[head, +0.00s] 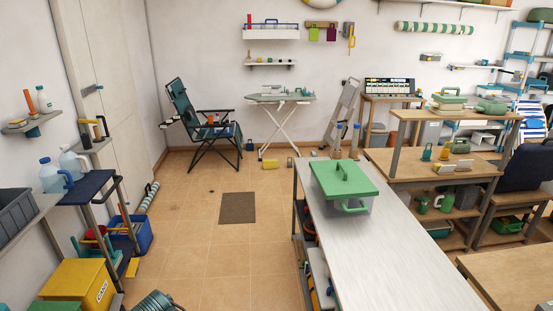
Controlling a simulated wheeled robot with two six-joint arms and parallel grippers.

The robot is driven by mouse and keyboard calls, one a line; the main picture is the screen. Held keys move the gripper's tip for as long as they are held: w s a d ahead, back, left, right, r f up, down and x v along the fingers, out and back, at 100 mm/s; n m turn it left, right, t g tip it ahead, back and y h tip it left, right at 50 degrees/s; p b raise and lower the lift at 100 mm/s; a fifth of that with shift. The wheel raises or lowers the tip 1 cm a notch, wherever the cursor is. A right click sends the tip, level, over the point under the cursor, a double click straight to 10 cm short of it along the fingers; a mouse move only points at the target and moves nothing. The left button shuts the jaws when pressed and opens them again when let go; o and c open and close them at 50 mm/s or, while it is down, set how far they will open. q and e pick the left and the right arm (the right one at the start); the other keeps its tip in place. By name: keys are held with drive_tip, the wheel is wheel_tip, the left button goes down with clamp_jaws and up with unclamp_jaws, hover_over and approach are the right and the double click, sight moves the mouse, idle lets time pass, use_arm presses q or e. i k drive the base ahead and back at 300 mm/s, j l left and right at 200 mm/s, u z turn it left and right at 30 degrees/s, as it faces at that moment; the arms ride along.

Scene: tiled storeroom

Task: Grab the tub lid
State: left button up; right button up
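A green tub lid (330,179) lies on top of a translucent grey tub (325,203) and covers its top. The lid has a raised green handle in its middle. A green loop handle (352,207) is on the tub's near side. The tub stands near the far end of a long light-grey bench (388,265). Neither of my grippers is in view.
The bench top is clear on the near side of the tub. Tiled floor is open to the left of the bench, with a brown mat (237,208) on it. A yellow box (78,284) stands at the lower left. Wooden shelving (430,162) stands to the right behind the bench.

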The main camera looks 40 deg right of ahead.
sight(336, 179)
drive_tip(key=i+z, duration=0.15)
drive_tip(key=z, duration=0.25)
drive_tip(key=i+j+z, duration=0.15)
drive_tip(key=z, duration=0.25)
drive_tip(key=i+j+z, duration=0.15)
drive_tip(key=z, duration=0.25)
drive_tip(key=i+j+z, duration=0.1)
drive_tip(key=z, duration=0.3)
drive_tip(key=j+z, duration=0.25)
drive_tip(key=z, duration=0.15)
drive_tip(key=i+j+z, duration=0.2)
drive_tip(key=j+z, duration=0.2)
drive_tip(key=i+j+z, duration=0.1)
drive_tip(key=j+z, duration=0.3)
drive_tip(key=i+j+z, duration=0.1)
drive_tip(key=j+z, duration=0.7)
drive_tip(key=k+j+z, duration=0.1)
drive_tip(key=j+z, duration=0.15)
drive_tip(key=j, duration=0.55)
